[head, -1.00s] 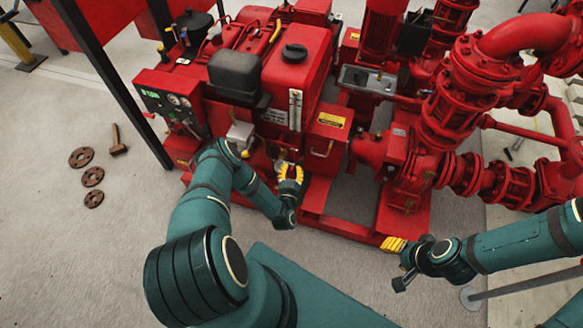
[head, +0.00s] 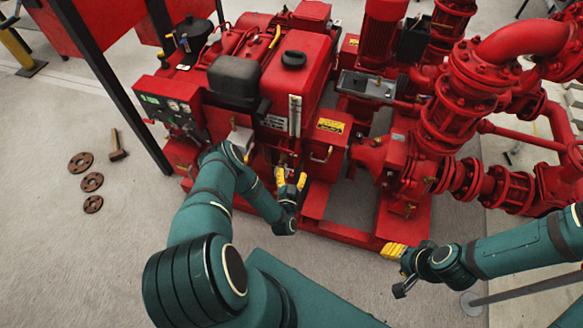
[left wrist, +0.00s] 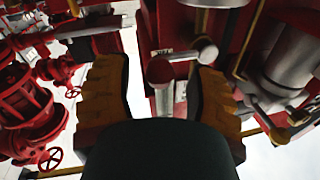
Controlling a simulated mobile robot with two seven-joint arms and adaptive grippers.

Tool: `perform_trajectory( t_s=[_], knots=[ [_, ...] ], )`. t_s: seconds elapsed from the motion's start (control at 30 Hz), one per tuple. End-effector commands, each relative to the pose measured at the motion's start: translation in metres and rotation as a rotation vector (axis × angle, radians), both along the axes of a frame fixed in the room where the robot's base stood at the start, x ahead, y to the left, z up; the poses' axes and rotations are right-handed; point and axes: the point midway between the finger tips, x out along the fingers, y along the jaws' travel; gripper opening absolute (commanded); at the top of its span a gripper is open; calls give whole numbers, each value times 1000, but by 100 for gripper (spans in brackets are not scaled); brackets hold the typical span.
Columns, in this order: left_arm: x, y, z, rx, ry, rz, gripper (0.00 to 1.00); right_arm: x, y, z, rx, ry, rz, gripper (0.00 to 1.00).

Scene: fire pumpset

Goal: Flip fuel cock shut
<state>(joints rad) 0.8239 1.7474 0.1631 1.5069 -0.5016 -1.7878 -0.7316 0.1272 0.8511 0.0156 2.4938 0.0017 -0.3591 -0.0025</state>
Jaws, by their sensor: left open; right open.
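My left gripper (head: 291,177) is open at the front of the red engine, its yellow fingers pointing at the pipework below the fuel tank (head: 297,70). In the left wrist view, the open fingers (left wrist: 158,75) stand either side of a small grey metal fitting with a round end (left wrist: 160,71). No grip on either shows. My right gripper (head: 393,250) is open and empty near the front right of the red base frame.
The red pump and valves (head: 455,105) stand to the right, and a gauge panel (head: 172,107) to the left. A black post (head: 115,85) rises at the left.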

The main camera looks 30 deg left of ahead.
Motion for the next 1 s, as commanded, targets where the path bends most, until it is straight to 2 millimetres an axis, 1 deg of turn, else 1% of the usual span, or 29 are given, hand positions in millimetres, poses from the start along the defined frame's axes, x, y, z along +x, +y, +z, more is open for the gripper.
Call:
perform_trajectory(
  t_s=[0.3, 0.5, 0.67, 1.0],
  knots=[
    [1, 1, 55, 1, 0, -1, 56, 0, 0, 0, 0, 0, 0, 47],
    [1, 0, 82, 0, 0, -2, 56, 0, 0, 0, 0, 0, 0, 47],
    [0, 0, 91, 1, 0, 0, 56, 0, 0, 0, 0, 0, 0, 47],
    [0, 0, 91, 1, 0, 0, 56, 0, 0, 0, 0, 0, 0, 47]
  ],
)
